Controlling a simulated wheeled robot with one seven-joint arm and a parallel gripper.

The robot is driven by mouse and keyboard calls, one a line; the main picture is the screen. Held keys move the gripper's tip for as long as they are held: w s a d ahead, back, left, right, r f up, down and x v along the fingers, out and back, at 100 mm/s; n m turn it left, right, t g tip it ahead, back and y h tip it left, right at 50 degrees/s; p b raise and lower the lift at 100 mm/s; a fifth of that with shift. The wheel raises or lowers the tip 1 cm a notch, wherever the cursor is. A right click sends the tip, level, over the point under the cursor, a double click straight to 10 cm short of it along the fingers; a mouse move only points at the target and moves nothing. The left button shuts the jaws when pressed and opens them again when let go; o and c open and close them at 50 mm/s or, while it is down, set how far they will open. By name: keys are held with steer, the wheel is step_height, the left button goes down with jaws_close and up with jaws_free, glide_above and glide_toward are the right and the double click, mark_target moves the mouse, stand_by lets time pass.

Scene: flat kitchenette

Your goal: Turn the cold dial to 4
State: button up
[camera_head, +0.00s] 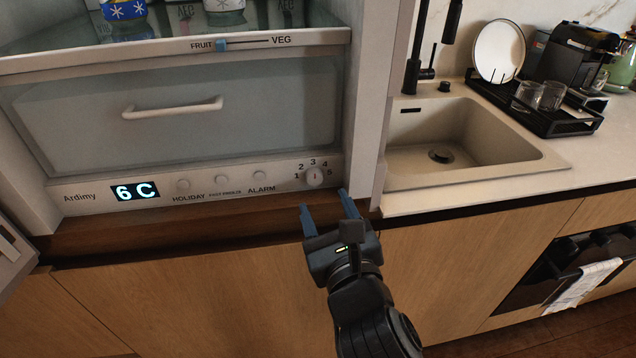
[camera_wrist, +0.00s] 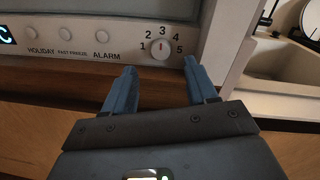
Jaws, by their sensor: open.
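The cold dial (camera_head: 314,177) is a small round white knob at the right end of the fridge's control strip, with numbers 1 to 5 around it. In the wrist view the dial (camera_wrist: 160,48) shows a small reddish mark that appears to point up toward 3. The display (camera_head: 136,191) reads 6 C. My gripper (camera_head: 324,199) is open and empty, just in front of and below the dial. In the wrist view my gripper's two blue fingertips (camera_wrist: 159,66) are spread either side below the dial, apart from it.
A drawer with a white handle (camera_head: 172,108) is above the strip, under a shelf with a FRUIT/VEG slider (camera_head: 221,44). Round buttons (camera_head: 221,181) sit left of the dial. The fridge's side wall (camera_head: 382,100) stands close right of it, then the sink (camera_head: 450,145).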

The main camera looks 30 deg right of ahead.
mark_target(315, 179)
steer(key=shift+x, duration=3.15)
steer(key=c, duration=1.1)
